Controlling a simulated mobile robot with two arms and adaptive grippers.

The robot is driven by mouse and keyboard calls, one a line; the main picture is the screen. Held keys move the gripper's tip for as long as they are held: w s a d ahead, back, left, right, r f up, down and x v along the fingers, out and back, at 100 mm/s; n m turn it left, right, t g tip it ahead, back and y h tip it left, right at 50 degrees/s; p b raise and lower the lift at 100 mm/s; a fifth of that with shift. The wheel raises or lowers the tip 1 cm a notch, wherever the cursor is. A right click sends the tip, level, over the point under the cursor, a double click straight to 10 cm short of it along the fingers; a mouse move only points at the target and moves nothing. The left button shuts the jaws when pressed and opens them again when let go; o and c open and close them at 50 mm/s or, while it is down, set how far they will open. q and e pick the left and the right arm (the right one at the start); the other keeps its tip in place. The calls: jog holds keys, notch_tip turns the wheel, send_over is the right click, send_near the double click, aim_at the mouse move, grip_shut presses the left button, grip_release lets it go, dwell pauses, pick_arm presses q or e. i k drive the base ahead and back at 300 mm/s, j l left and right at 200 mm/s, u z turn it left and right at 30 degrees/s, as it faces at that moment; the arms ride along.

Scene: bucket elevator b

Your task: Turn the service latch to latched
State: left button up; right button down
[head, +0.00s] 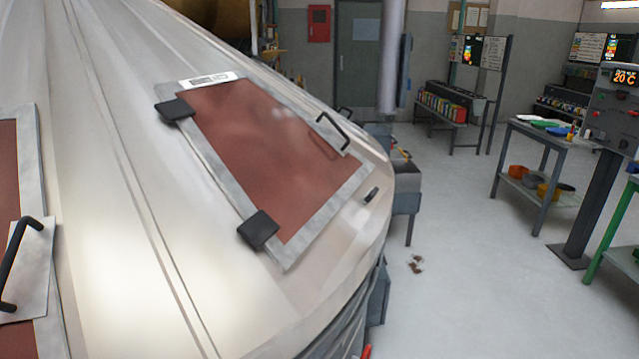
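A reddish-brown service panel (265,150) in a grey metal frame lies on the sloping cream casing (130,150) in the head view. Two black blocks that look like hinges, an upper one (175,110) and a lower one (258,230), sit on its left side. A black bar handle (333,130) is on its right edge. A small dark piece (371,194) on the casing just right of the frame may be the service latch. It is too small to tell which way it is turned. Neither of my grippers is in view.
A second panel with a black handle (18,265) is at the left edge. Right of the casing, the grey floor (470,270) is mostly open, with small brown scraps (416,264) on it. A workbench (545,160) and a control post (603,170) stand at the right.

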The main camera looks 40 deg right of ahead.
aim_at(370, 197)
jog(key=z, duration=1.65)
